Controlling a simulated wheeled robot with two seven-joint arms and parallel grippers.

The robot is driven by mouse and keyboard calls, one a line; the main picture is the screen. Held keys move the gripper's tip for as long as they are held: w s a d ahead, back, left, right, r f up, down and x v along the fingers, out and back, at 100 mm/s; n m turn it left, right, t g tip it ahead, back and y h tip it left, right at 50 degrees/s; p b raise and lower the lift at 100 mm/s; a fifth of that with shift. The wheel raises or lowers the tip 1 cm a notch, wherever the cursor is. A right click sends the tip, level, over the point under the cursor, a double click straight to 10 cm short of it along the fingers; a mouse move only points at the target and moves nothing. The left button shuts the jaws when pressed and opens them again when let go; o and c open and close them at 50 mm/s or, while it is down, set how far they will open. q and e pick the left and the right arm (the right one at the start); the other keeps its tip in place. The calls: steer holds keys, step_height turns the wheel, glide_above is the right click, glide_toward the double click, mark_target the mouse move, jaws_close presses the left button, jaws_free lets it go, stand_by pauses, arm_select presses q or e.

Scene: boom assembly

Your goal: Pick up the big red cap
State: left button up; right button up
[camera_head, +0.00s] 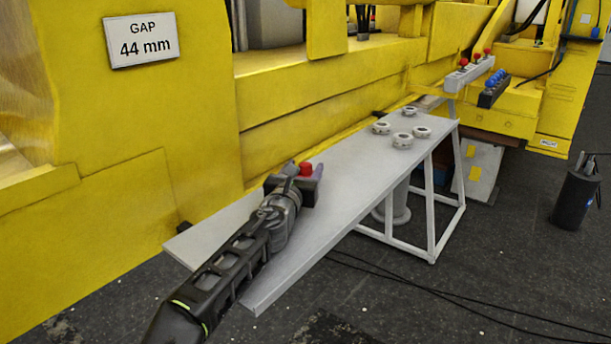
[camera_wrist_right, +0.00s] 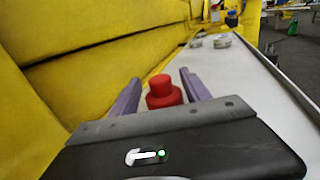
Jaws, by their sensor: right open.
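The big red cap (camera_wrist_right: 163,92) stands upright on the grey table, between the two purple-grey fingers of my right gripper (camera_wrist_right: 160,90) in the right wrist view. I see a gap between the cap and the right finger; contact on the left side is unclear. In the head view the red cap (camera_head: 305,169) shows just beyond my right gripper (camera_head: 304,170), which reaches over the table from the lower left. The right gripper is open around the cap. My left gripper is not in view.
The long grey table (camera_head: 350,195) runs along a yellow machine wall (camera_head: 130,120). Several round metal parts (camera_head: 402,140) sit at its far end. A rack with red caps (camera_head: 468,72) and one with blue caps (camera_head: 493,90) are mounted beyond. A black cylinder (camera_head: 574,200) stands on the floor at right.

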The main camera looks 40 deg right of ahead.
stand_by(0.4)
jaws_close()
stand_by(0.4)
